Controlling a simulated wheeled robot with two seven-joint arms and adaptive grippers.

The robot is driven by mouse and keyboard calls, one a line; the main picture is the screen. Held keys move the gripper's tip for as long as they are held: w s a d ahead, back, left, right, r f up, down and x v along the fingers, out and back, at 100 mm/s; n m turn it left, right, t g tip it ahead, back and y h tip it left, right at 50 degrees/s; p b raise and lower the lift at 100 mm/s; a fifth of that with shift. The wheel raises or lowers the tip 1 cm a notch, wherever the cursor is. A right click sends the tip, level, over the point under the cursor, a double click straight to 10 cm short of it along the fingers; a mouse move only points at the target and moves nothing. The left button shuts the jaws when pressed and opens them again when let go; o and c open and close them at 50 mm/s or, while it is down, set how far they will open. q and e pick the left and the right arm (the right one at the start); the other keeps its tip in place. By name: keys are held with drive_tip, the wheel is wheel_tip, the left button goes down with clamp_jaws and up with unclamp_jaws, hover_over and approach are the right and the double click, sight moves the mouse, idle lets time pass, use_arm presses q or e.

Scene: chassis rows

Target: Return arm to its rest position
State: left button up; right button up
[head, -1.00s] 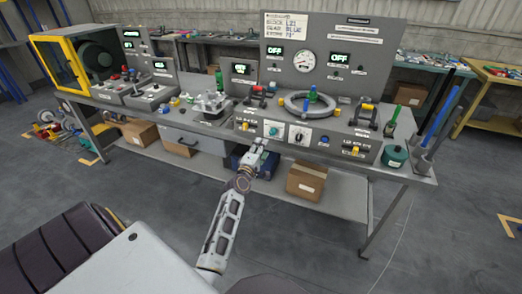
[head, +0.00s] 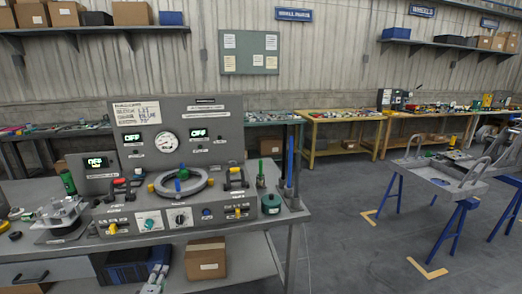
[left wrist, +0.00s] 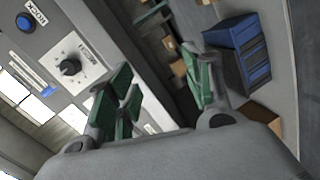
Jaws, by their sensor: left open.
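My left gripper (head: 157,272) shows at the bottom edge of the head view, in front of the workbench's front face and below the control panel. In the left wrist view its green-padded fingers (left wrist: 162,92) are spread apart with nothing between them. Most of my left arm is below the head view's frame. My right gripper is in neither view.
The workbench (head: 255,241) carries a panel with a gauge (head: 166,141), a grey ring (head: 181,186) and a green canister (head: 271,203). A cardboard box (head: 206,258) and a blue bin (left wrist: 238,45) are on the lower shelf. Open floor (head: 345,265) lies to the right.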

use_arm(q)
drive_tip(key=s+d+f+m+g+h+p, duration=0.1)
drive_tip(key=s+d+f+m+g, duration=0.15)
drive_tip(key=s+f, duration=0.65)
drive_tip(key=s+d+f+m+g+h, duration=0.15)
drive_tip(key=s+d+f+m, duration=0.3)
drive_tip(key=f, duration=0.75)
drive_tip(key=s+d+f+m+g+p, duration=0.1)
drive_tip(key=s+d+f+m+g, duration=0.15)
drive_tip(key=s+f, duration=0.65)
drive_tip(key=s+a+f+m+g, duration=0.1)
drive_tip(key=s+f, duration=0.4)
drive_tip(key=s, duration=0.5)
drive_tip(key=s+a+f+m+g, duration=0.1)
drive_tip(key=s+f+m+g, duration=0.2)
drive_tip(key=s, duration=0.7)
drive_tip(key=s+a+f+m+g+p, duration=0.1)
drive_tip(key=s+f+m+g, duration=0.2)
drive_tip(key=s+f+m, duration=0.3)
drive_tip(key=s+f+y, duration=0.1)
drive_tip(key=s, duration=0.4)
drive_tip(key=shift+a, duration=0.15)
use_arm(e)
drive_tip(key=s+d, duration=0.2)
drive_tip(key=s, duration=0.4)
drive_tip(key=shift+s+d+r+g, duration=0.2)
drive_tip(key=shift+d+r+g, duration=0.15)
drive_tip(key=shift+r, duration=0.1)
